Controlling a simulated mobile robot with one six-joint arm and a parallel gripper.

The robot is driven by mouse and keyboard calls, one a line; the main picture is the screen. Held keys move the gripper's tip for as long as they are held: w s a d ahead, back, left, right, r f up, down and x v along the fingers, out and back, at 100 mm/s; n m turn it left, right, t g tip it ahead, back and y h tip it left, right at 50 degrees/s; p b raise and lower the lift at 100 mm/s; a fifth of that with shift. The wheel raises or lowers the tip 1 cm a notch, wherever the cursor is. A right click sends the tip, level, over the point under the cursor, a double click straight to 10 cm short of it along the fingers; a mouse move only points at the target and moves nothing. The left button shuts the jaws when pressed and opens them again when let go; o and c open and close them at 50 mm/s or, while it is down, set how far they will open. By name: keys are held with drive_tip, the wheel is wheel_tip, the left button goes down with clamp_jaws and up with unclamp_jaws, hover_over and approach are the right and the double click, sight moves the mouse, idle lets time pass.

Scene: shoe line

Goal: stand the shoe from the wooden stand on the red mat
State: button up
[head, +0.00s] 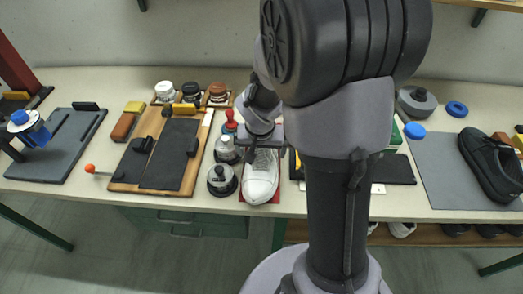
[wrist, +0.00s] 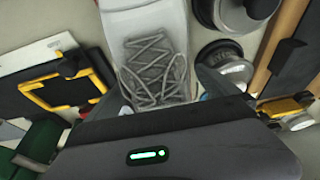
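A white shoe (head: 261,178) with pale laces is on the red mat (head: 277,210), with its toe toward the front edge of the table. Only strips of the mat show beside the shoe. My gripper (head: 261,146) is right above the rear of the shoe. In the wrist view the laced part of the shoe (wrist: 157,65) lies between my two fingers (wrist: 160,84). A narrow gap shows between the shoe and the right finger, and the gripper looks open. The wooden stand (head: 205,133), with dark pads on it, is to the left and holds no shoe.
Round dark-based items (head: 222,180) stand close to the left of the white shoe. A black shoe (head: 490,165) lies on a grey mat (head: 432,165) at the far right. My arm hides part of the table right of the white shoe.

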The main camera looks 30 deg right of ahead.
drive_tip(key=shift+r+p, duration=0.3)
drive_tip(key=shift+p, duration=0.05)
drive_tip(key=p+v, duration=0.4)
drive_tip(key=v, duration=0.7)
drive_tip(key=shift+s+r, duration=0.1)
drive_tip(key=shift+r, duration=0.15)
drive_tip(key=s+a+r+n+t+y, duration=0.2)
drive_tip(key=s+a+r+t+y, duration=0.1)
drive_tip(key=s+a+r, duration=0.9)
drive_tip(key=shift+s+a+r+y, duration=0.35)
drive_tip(key=shift+s+a+y, duration=0.15)
drive_tip(key=shift+s+a, duration=0.75)
wheel_tip(320, 180, down, 3)
drive_tip(key=b, duration=0.3)
drive_tip(key=shift+d+f, duration=0.1)
drive_tip(key=shift+f, duration=0.1)
